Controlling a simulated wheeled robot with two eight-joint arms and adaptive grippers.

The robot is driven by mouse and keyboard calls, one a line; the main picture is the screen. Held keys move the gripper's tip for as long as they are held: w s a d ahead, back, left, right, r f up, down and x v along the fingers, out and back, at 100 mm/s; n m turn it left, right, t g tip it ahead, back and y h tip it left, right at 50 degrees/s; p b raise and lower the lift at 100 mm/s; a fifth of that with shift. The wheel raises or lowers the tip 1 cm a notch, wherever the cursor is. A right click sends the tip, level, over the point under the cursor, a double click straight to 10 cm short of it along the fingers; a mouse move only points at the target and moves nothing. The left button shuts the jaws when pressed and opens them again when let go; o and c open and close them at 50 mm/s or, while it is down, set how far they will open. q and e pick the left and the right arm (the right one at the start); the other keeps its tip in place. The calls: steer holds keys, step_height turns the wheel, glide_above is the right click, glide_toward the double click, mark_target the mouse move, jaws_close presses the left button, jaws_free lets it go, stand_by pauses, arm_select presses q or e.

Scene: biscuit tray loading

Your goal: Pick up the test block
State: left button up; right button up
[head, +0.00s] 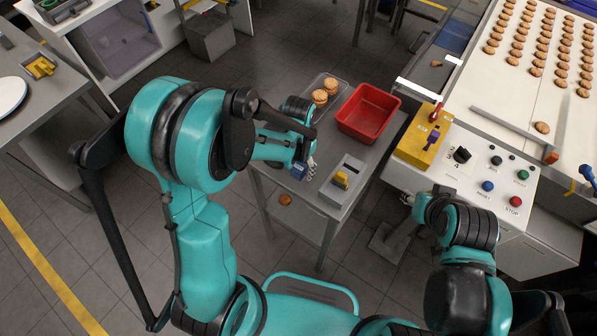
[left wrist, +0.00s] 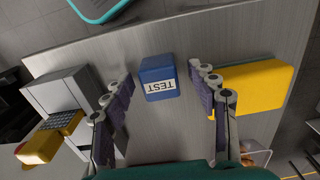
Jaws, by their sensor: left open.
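The test block is a small blue block with a white TEST label, lying on the grey side table. In the left wrist view the test block (left wrist: 160,75) is just beyond and between the two fingers of my left gripper (left wrist: 163,95), with gaps on both sides. My left gripper is open and empty. In the head view the block (head: 298,171) shows in part by the fingertips of the left gripper (head: 306,165). My right arm's end (head: 412,204) is at the lower right, and its fingers are not clear.
A grey device (left wrist: 65,93) stands left of the block in the wrist view; a yellow object (left wrist: 253,85) lies close to the right finger. On the table are a red bin (head: 369,112) and a clear tray (head: 342,84) with biscuits. A control panel (head: 470,168) stands at right.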

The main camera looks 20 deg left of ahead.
arm_select(q)
steer(key=shift+f, duration=0.25)
steer(key=c, duration=1.2)
steer(key=shift+c, duration=0.2)
steer(key=shift+r, duration=0.2)
